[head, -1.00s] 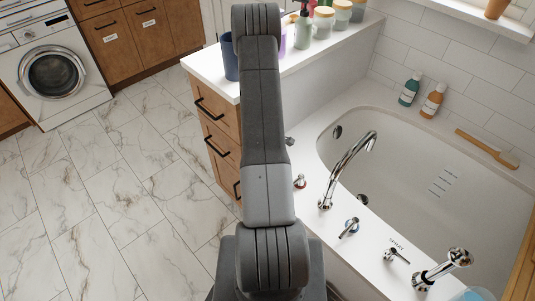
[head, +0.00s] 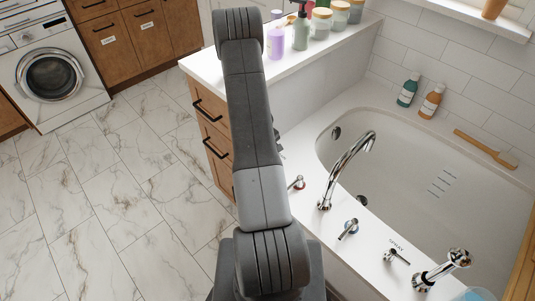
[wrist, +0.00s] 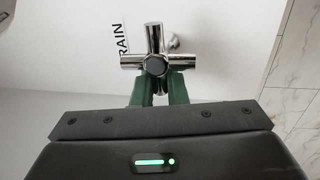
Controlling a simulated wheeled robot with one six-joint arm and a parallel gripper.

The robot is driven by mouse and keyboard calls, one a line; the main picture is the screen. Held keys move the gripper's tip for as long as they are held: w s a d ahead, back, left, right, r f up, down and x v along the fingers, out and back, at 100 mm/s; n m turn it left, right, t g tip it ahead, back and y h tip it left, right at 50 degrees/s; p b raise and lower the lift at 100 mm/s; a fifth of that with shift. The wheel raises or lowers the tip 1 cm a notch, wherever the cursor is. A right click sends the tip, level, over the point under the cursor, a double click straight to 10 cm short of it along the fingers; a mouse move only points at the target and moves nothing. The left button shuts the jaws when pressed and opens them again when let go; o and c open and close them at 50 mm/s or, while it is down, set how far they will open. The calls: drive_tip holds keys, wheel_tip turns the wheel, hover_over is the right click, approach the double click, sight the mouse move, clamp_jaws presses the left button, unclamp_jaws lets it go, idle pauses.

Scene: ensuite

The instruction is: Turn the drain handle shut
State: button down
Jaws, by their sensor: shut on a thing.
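The drain handle (wrist: 156,65) is a chrome cross-shaped handle with a dark round centre in the wrist view. Its spokes point up, left and right, and the lower part is hidden between my fingers. Lettering reading "RAIN" (wrist: 123,38) is on the white surface beside it, partly covered. My gripper (wrist: 159,88) has two green fingers, shut on the handle from below in the picture. In the head view my own arm hides most of the gripper and the handle.
The bathtub (head: 425,175) lies right of my arm, with a curved chrome spout (head: 346,170) and other chrome handles (head: 348,229) on its near rim. A counter (head: 290,60) with several bottles and jars stands behind. The tiled floor (head: 120,200) at left is clear.

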idle(0.4)
drive_tip(key=c, duration=1.5)
unclamp_jaws()
drive_tip(key=shift+c, duration=0.2)
wheel_tip(320, 180, up, 7)
drive_tip(key=s+a+p, duration=0.1)
drive_tip(key=p, duration=0.3)
drive_tip(key=shift+r, duration=0.15)
drive_tip(key=f+b, duration=0.1)
drive_tip(key=f, duration=0.1)
drive_tip(key=f+b, duration=0.1)
drive_tip(key=f, duration=0.2)
drive_tip(key=w+d+f+b, duration=0.1)
drive_tip(key=f+b, duration=0.1)
drive_tip(key=shift+f, duration=0.2)
